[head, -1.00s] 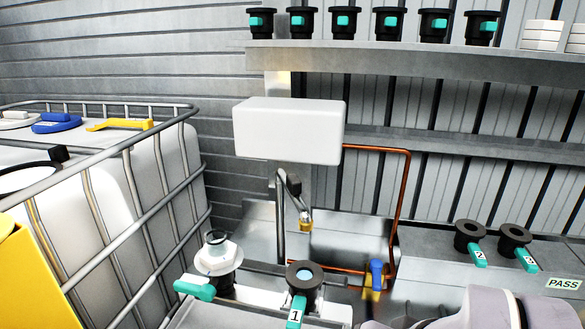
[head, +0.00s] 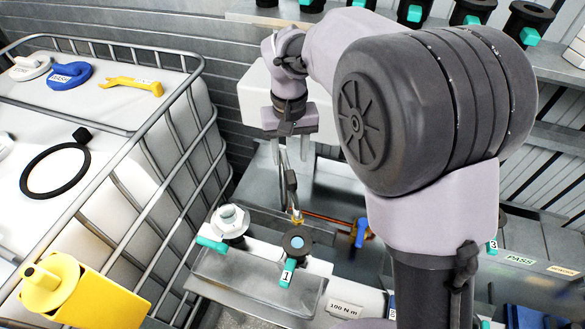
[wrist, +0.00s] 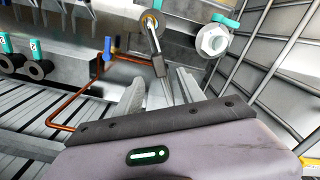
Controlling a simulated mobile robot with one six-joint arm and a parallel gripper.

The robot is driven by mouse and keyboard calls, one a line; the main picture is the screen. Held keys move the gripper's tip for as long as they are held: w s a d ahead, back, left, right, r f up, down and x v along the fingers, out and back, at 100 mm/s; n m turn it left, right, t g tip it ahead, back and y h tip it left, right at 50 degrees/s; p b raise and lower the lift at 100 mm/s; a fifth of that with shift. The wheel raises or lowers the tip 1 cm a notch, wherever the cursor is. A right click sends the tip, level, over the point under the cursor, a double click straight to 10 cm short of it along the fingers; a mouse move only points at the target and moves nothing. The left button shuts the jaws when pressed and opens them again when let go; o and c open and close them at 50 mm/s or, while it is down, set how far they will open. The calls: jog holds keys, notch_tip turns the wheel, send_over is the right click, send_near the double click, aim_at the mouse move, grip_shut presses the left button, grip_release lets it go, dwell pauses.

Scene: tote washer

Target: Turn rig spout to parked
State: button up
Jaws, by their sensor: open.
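The rig spout (head: 291,183) is a thin metal tube with a black sleeve and a brass tip, below the white box (head: 255,95). Its tip hangs near the valve marked 1 (head: 297,242); I cannot tell if it is right above it. My gripper (head: 293,152) points down in front of the box, above the spout's sleeve. In the wrist view the open fingers of my gripper (wrist: 160,90) stand on either side of the spout (wrist: 158,62), apart from it as far as I can tell. My gripper hides the spout's upper end in the head view.
A valve with a white nut (head: 230,221) stands left of valve 1 on the metal rig. A copper pipe (wrist: 72,95) and a blue-handled tap (head: 362,232) lie close by. A caged white tank (head: 150,120) fills the left. My arm covers the right middle.

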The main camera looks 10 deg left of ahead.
aim_at(291, 176)
jog(key=f, duration=0.9)
jog(key=shift+w+f, duration=0.25)
jog(key=shift+f, duration=0.05)
jog(key=shift+d, duration=0.1)
jog(key=shift+c, duration=0.3)
grip_shut()
jog(key=shift+r, duration=0.1)
dwell(0.3)
